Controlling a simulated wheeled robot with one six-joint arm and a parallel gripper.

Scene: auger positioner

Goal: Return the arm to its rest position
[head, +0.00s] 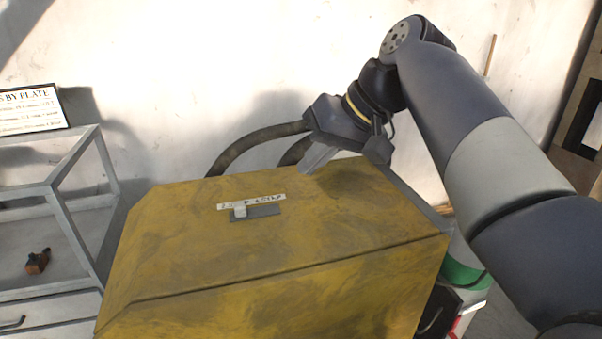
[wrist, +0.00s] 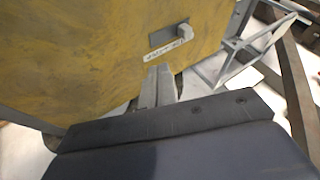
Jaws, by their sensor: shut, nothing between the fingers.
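My gripper (head: 317,160) is above the far right part of a worn yellow cabinet (head: 200,260) in the head view. Its fingers point down and left and look shut and empty. The wrist view shows the two fingers (wrist: 158,86) side by side, with the yellow cabinet (wrist: 80,50) filling the area beyond them. On the cabinet's top is a grey plate with a small pale knob (head: 240,211) and a white label (head: 251,201); the knob also shows in the wrist view (wrist: 184,32). The fingers look apart from the knob. Whether they touch the cabinet is unclear.
A grey metal frame shelf (head: 52,190) stands at the left, with a small brown object (head: 38,262) on it and a printed sign (head: 30,110) on top. Dark hoses (head: 245,143) rise behind the cabinet. A green and white cylinder (head: 462,272) stands right of it.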

